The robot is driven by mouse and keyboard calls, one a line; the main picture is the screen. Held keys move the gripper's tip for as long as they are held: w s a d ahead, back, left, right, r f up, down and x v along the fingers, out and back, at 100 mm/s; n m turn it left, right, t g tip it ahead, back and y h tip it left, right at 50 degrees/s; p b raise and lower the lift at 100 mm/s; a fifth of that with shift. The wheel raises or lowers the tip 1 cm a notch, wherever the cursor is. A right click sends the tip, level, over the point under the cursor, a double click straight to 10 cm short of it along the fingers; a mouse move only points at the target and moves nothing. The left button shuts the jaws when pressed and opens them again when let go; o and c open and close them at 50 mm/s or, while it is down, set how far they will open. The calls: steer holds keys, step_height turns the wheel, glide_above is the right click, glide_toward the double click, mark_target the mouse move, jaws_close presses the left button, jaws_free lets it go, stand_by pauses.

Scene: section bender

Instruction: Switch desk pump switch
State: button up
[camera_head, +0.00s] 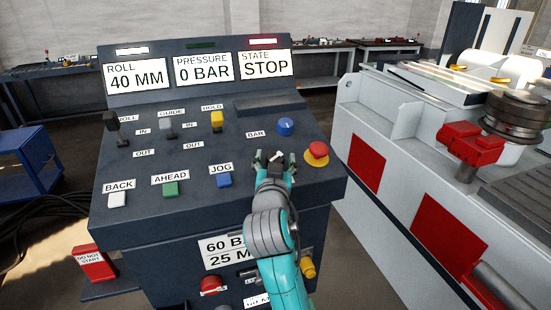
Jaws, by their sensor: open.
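The sloped dark control desk (235,120) stands in front of me. My gripper (273,158) is over the right part of its panel, between the blue JOG button (224,180) and a red mushroom button on a yellow ring (317,150). Its fingers are apart. A small pale and dark piece shows between them; I cannot tell whether it is the pump switch or its label, nor whether the fingers touch it. No readable pump label shows. The displays read ROLL 40 MM (137,76), PRESSURE 0 BAR (204,68) and STATE STOP (265,64).
A blue knob (285,126) sits just behind my gripper. Dark ROLL (111,121), grey GUIDE (166,123) and yellow HOLD (217,119) levers stand at the left. White BACK (117,199) and green AHEAD (170,188) buttons line the front. The white bender (400,160) stands right.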

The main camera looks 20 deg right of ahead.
steer(key=shift+w+d, duration=0.15)
steer(key=shift+w, duration=0.2)
steer(key=c, duration=1.2)
steer(key=shift+o, duration=0.2)
steer(key=shift+n+y, duration=0.5)
steer(key=shift+y, duration=0.1)
steer(key=n+y, duration=0.2)
steer(key=y, duration=0.1)
steer(key=n+t+y, duration=0.1)
steer(key=n+y, duration=0.2)
steer(key=shift+d+n+y, duration=0.15)
steer(key=shift+n+y, duration=0.15)
steer(key=shift+y, duration=0.1)
steer(key=shift+n+g+y, duration=0.5)
steer(key=shift+n+y, duration=1.05)
steer(key=shift+y, duration=0.15)
steer(key=shift+n+g+y, duration=0.5)
steer(key=shift+n+y, duration=1.05)
steer(key=shift+y, duration=0.15)
